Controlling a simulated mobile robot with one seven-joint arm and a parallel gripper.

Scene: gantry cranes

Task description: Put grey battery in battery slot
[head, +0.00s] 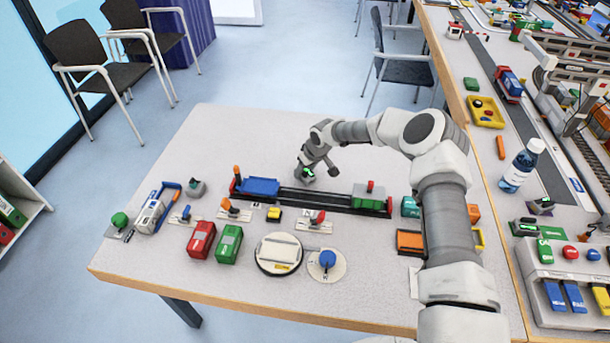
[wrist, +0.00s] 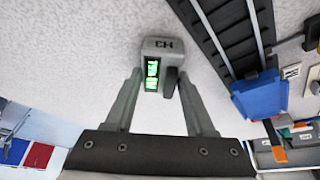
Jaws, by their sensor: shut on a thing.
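The grey battery (wrist: 150,48) is a small grey block with a lit green display and dark lettering on its end. My gripper (wrist: 158,78) is shut on it, one finger on each side. In the head view my gripper (head: 308,168) is over the back middle of the table, behind the dark track, with the battery (head: 308,174) at its tips. I cannot tell whether the battery touches the table. I cannot make out for certain which thing is the battery slot. A small grey block (head: 196,187) stands at the track's left, and a grey box with coloured buttons (head: 580,257) is at right.
The dark track (head: 320,200) carries a blue wagon (head: 260,187) and a green one (head: 367,198). Red (head: 201,239) and green (head: 229,244) blocks and a round white plate (head: 278,254) lie in front. A bottle (head: 522,165) stands on the right table. The table's back left is clear.

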